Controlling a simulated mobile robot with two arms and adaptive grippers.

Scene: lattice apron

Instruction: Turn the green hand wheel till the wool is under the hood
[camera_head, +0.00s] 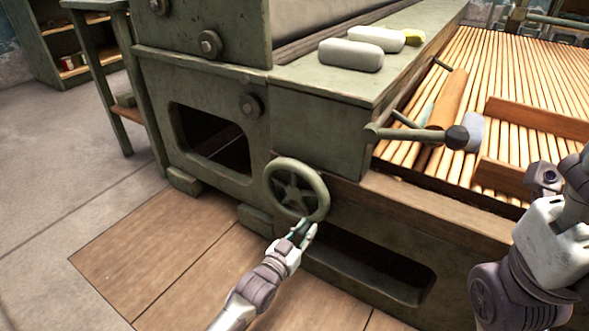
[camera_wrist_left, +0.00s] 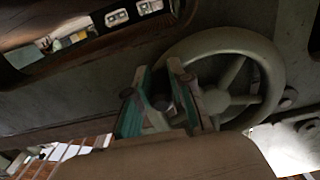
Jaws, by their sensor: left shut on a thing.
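The green hand wheel (camera_head: 293,188) with spokes is on the front of the green machine, low down. My left gripper (camera_head: 304,232) is shut on its rim at the lower right. In the left wrist view, the two fingers (camera_wrist_left: 168,98) stand either side of the rim, near the left of the wheel (camera_wrist_left: 216,101). The slatted lattice apron (camera_head: 515,75) lies at the right, beside the green machine housing (camera_head: 325,115). I cannot tell which part is the hood. No wool shows clearly; pale rounded pieces (camera_head: 350,55) lie on the housing top. My right gripper is out of view.
A dark-knobbed lever (camera_head: 415,135) sticks out above the apron's near end. Wooden boards (camera_head: 540,118) lie on the slats. An opening (camera_head: 370,268) in the base is right of the wheel. A green stand (camera_head: 100,60) is at the left, with clear floor before it.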

